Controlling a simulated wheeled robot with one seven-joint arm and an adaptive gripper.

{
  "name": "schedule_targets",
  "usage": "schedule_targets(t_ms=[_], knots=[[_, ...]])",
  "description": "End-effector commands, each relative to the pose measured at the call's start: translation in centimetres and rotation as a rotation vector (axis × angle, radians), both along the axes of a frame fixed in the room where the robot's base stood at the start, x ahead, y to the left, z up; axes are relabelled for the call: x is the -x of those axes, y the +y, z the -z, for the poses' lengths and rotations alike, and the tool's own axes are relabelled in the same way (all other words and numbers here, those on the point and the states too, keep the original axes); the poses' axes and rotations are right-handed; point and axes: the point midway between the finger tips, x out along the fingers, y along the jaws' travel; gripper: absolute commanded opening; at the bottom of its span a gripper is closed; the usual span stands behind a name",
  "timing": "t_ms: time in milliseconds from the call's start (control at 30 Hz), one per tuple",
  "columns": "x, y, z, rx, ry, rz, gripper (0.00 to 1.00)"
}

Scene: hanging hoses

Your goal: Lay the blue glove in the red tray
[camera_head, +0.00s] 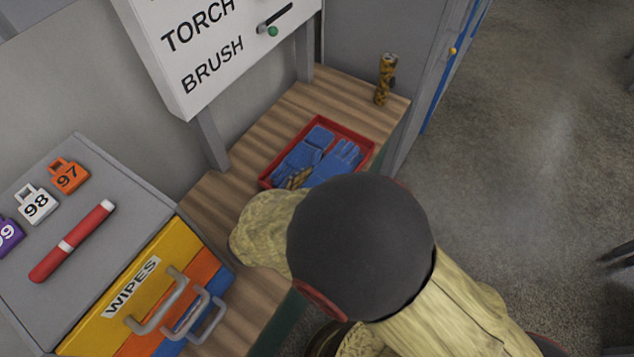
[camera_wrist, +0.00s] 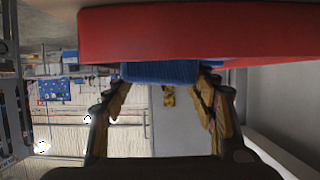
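The red tray (camera_head: 372,148) lies on the wooden bench in the head view. Blue glove material (camera_head: 318,137) lies inside its rim, with glove fingers toward the right side. My gripper (camera_head: 296,179) is at the tray's near side, its tips low over the glove and mostly hidden by my arm. In the wrist view the two fingers (camera_wrist: 163,88) stand wide apart. A blue ribbed part of the glove (camera_wrist: 160,71) shows at the tips, below the large red tray wall (camera_wrist: 190,35). I cannot see the fingers pressing on it.
A yellow-black torch (camera_head: 386,80) stands at the bench's far right corner. A sign board (camera_head: 215,50) rises behind the bench. A grey cabinet with a WIPES drawer (camera_head: 135,285) stands at left, a red marker-like stick (camera_head: 72,240) on top. Bare wood (camera_head: 215,200) lies between.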

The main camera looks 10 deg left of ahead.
Motion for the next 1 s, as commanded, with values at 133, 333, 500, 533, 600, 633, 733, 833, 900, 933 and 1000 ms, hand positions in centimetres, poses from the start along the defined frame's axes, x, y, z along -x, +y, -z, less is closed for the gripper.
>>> schedule_targets(t_ms=[133,333,500,533,600,633,733,833,900,933,1000], knots=[[0.0,0.0,0.0,0.000,0.000,0.000,0.67],[0.0,0.0,0.0,0.000,0.000,0.000,0.75],[0.0,0.0,0.0,0.000,0.000,0.000,0.75],[0.0,0.0,0.0,0.000,0.000,0.000,0.75],[0.0,0.0,-0.1,0.000,0.000,0.000,0.75],[0.0,0.0,-0.3,-0.001,-0.001,-0.001,0.75],[0.0,0.1,-1.3,-0.001,-0.001,-0.001,0.75],[0.0,0.1,-3.0,-0.004,-0.002,0.000,0.75],[0.0,0.1,-4.3,-0.004,-0.002,0.001,0.75],[0.0,0.1,-4.9,-0.004,-0.002,0.000,0.75],[0.0,0.1,-6.2,-0.004,-0.002,0.000,0.75]])
